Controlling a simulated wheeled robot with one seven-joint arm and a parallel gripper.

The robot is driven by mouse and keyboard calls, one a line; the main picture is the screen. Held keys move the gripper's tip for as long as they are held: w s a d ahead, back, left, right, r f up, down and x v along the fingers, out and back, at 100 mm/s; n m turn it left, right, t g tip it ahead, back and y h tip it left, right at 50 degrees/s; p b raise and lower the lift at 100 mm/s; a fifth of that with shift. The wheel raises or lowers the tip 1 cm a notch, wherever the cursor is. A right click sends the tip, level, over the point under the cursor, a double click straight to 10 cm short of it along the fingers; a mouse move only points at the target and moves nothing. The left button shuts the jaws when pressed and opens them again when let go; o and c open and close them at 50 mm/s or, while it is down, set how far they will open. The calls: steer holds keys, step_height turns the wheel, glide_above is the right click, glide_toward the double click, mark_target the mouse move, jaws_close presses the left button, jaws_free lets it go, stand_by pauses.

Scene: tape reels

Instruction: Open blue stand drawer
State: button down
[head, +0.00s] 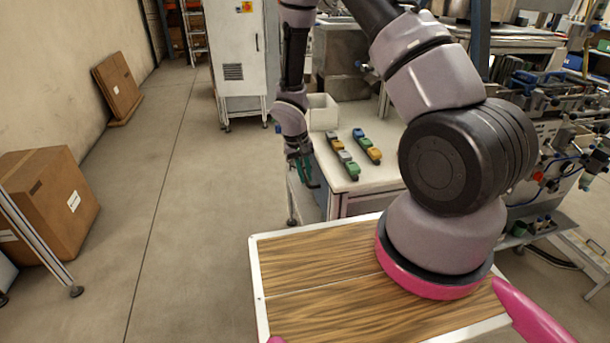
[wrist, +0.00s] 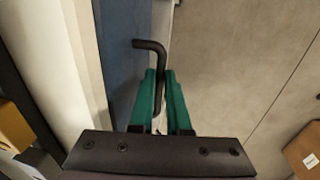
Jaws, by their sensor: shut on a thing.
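The stand (head: 385,178) has a pale top and stands in the middle of the head view. My gripper (head: 304,172) is at its left side, low beside the top. In the wrist view, my gripper (wrist: 160,100) has green fingers shut on a dark bent handle (wrist: 150,46). The handle is beside a blue drawer front (wrist: 124,45), left of the fingers. The blue front is not clear in the head view, and I cannot tell how far the drawer is open.
Several coloured blocks (head: 367,146) stand in rows on the stand's top, with a white bin (head: 322,112) behind them. A white cabinet (head: 237,50) is farther back. Cardboard boxes (head: 45,205) are at the left. The floor (head: 190,200) left of the stand is clear.

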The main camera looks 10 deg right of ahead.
steer(key=a, duration=2.3)
steer(key=shift+a, duration=0.3)
steer(key=c, duration=0.9)
jaws_free()
steer(key=r, duration=0.3)
steer(key=a+r, duration=0.1)
steer(key=r, duration=0.3)
steer(key=a+r, duration=0.1)
steer(key=r, duration=0.2)
steer(key=shift+r, duration=0.3)
